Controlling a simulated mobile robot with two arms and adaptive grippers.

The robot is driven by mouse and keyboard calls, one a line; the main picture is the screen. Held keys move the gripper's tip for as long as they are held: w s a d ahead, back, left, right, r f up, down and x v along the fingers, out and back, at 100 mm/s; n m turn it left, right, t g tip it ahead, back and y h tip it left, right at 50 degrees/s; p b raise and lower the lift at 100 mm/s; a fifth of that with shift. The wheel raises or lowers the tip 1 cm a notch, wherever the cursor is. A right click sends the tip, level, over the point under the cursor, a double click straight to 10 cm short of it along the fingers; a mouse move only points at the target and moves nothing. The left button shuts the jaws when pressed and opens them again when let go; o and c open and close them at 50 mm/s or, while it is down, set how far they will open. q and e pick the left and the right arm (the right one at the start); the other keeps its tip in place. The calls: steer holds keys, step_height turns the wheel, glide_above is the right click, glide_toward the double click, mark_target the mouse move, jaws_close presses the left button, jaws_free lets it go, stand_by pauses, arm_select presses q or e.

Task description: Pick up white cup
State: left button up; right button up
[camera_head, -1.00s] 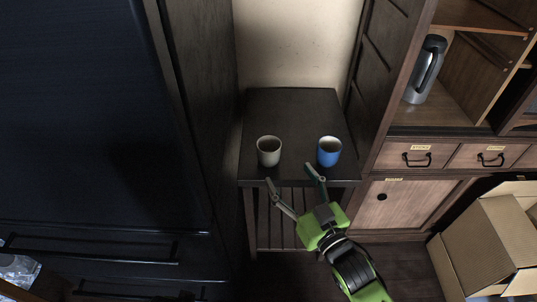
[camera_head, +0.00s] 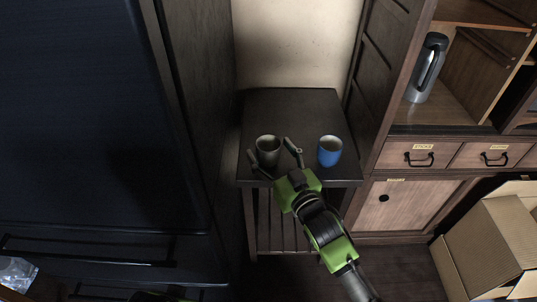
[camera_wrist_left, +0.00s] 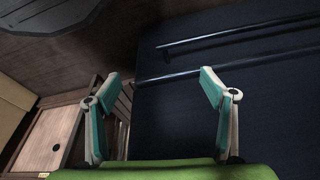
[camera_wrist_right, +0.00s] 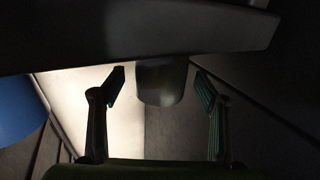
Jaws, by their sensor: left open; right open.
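The white cup (camera_head: 268,149) stands upright near the front of a small dark table (camera_head: 292,107), its body now in shadow. My right gripper (camera_head: 270,147) is open at the cup, one finger on each side. In the right wrist view the cup (camera_wrist_right: 162,84) shows between the open fingers (camera_wrist_right: 159,74), with gaps on both sides; its upper part is hidden. A blue cup (camera_head: 329,151) stands to the right, and it shows at the left edge of the right wrist view (camera_wrist_right: 18,108). My left gripper (camera_wrist_left: 159,75) is open and empty in the left wrist view.
A tall dark cabinet (camera_head: 95,120) borders the table on the left. A dark panel (camera_head: 374,75) and wooden drawers (camera_head: 421,156) stand on the right. A grey flask (camera_head: 428,68) stands on a shelf. An open cardboard box (camera_head: 490,245) lies at lower right. The table's back is clear.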

steer(key=c, duration=1.3)
steer(key=shift+o, duration=0.2)
steer(key=shift+r, duration=0.15)
